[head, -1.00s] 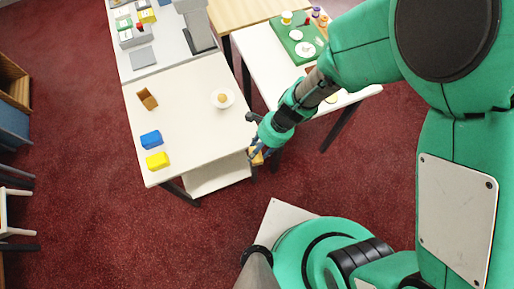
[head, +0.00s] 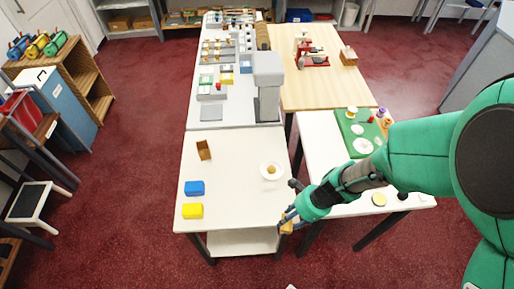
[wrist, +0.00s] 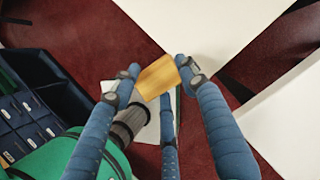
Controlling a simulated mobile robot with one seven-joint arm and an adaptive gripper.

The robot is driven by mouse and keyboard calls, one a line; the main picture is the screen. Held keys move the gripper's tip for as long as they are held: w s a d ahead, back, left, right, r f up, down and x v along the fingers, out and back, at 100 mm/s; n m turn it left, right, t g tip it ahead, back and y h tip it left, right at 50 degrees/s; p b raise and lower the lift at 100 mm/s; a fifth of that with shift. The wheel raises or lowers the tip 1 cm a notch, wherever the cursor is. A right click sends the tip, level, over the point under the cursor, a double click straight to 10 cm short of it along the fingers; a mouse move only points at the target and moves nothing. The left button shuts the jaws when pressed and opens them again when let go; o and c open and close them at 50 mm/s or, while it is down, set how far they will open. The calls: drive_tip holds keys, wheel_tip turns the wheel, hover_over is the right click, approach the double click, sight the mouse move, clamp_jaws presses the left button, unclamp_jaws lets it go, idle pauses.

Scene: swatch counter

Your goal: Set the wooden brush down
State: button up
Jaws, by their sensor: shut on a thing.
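The wooden brush (wrist: 157,80) shows in the wrist view as a plain tan wooden piece between my fingertips. My gripper (wrist: 157,69) is shut on it, with blue fingers on both sides. In the head view my gripper (head: 289,216) is at the right front corner of the white table (head: 235,195), over the gap beside the second white table. Only a small tan bit of the brush (head: 286,227) shows there. Its bristles cannot be made out.
On the white table are a blue block (head: 194,188), a yellow block (head: 192,211), a brown wooden piece (head: 204,149) and a white plate (head: 271,170) with a round tan item. The middle of this table is clear. A green board (head: 352,128) lies on the right table.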

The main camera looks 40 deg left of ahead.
drive_tip(key=w+a+r+m+p, duration=0.1)
drive_tip(key=w+a+m, duration=0.1)
drive_tip(key=w+a, duration=0.5)
drive_tip(key=w+a+r+m+t+p, duration=0.1)
drive_tip(key=w+a, duration=0.7)
drive_tip(key=a, duration=0.8)
drive_tip(key=w+a+r+m+t+y+p, duration=0.1)
drive_tip(key=w+a+r+m+p, duration=0.1)
drive_tip(key=w+a, duration=0.6)
drive_tip(key=a+m+p, duration=0.1)
drive_tip(key=a, duration=0.3)
drive_tip(key=shift+w+r, duration=0.15)
drive_tip(key=shift+r, duration=0.05)
drive_tip(key=shift+f+b, duration=0.3)
drive_tip(key=shift+f, duration=2.85)
drive_tip(key=shift+f, duration=0.1)
drive_tip(key=shift+f, duration=1.75)
drive_tip(key=shift+f, duration=0.15)
drive_tip(key=o, duration=1.1)
drive_tip(key=shift+o, duration=0.2)
